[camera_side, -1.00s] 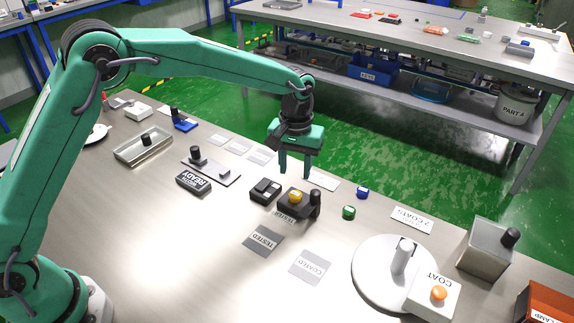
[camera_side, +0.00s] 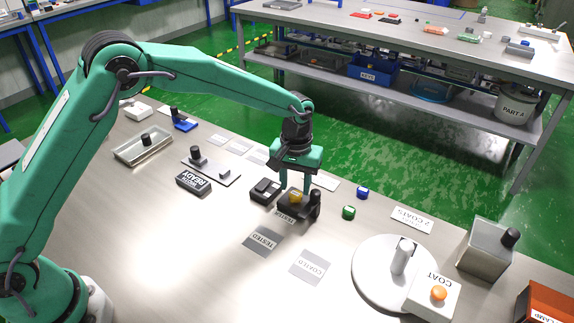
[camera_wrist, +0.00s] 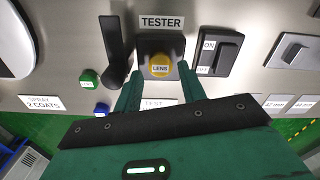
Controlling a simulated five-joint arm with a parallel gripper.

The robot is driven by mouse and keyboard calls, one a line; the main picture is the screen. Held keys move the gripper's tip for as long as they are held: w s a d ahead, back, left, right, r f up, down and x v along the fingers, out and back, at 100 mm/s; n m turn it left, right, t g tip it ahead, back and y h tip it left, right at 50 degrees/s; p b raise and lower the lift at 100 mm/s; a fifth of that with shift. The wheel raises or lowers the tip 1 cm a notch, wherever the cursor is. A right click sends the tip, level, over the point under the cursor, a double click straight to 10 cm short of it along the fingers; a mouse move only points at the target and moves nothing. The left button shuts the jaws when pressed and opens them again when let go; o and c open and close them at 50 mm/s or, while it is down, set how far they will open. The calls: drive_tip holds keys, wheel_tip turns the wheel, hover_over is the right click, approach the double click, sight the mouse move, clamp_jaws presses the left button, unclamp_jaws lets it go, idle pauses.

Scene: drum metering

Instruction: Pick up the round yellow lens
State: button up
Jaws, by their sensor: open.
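The round yellow lens (camera_side: 295,197) sits on the dark tester (camera_side: 290,210). In the wrist view the lens (camera_wrist: 160,65) carries a "LENS" label and lies in the tester's block, below the "TESTER" sign (camera_wrist: 161,23). My gripper (camera_side: 294,188) points down at the tester, its fingers on either side of the lens in the side view. In the wrist view my gripper (camera_wrist: 160,85) is open, with the lens between and slightly beyond the fingertips. Whether the fingers touch the lens cannot be told.
The tester's black lever (camera_wrist: 115,50) stands beside the lens. An ON switch box (camera_side: 265,190) is on the other side. A green piece (camera_side: 348,212) and a blue piece (camera_side: 362,192) lie to the right.

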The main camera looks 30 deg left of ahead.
drive_tip(key=shift+f, duration=1.25)
drive_tip(key=c, duration=0.8)
drive_tip(key=shift+r, duration=0.2)
drive_tip(key=shift+r, duration=0.6)
drive_tip(key=r, duration=0.3)
drive_tip(key=shift+s+d+r, duration=0.1)
drive_tip(key=shift+s+d, duration=0.25)
drive_tip(key=s+d+r, duration=0.4)
drive_tip(key=s, duration=0.1)
drive_tip(key=s+d+r, duration=0.2)
drive_tip(key=s, duration=0.1)
drive_tip(key=shift+s+d+r, duration=0.15)
drive_tip(key=shift+d, duration=0.25)
